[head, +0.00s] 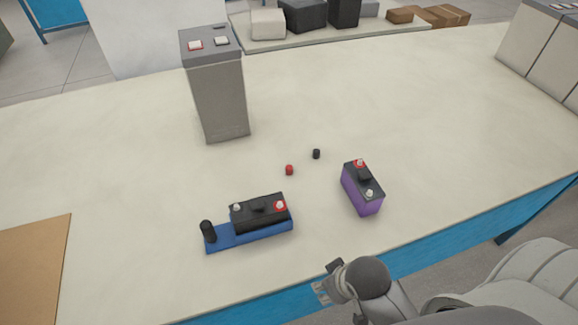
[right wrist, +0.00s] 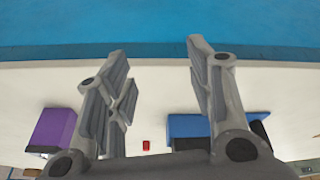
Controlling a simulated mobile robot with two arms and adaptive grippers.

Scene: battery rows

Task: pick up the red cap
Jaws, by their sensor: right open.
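The small red cap (head: 289,170) lies on the cream table near its middle, with the small black cap (head: 316,154) just to its upper right. The red cap also shows in the right wrist view (right wrist: 146,145), low between the two fingers. My right gripper (head: 325,279) is at the table's front edge, well short of the red cap. Its fingers (right wrist: 156,70) are spread open with nothing between them. My left gripper is in neither view.
A black battery on a blue tray (head: 222,241) stands left of the cap, and a purple battery (head: 362,190) stands to its right. A tall grey battery (head: 216,95) stands behind. A brown board (head: 32,258) lies at the left. The table around the caps is clear.

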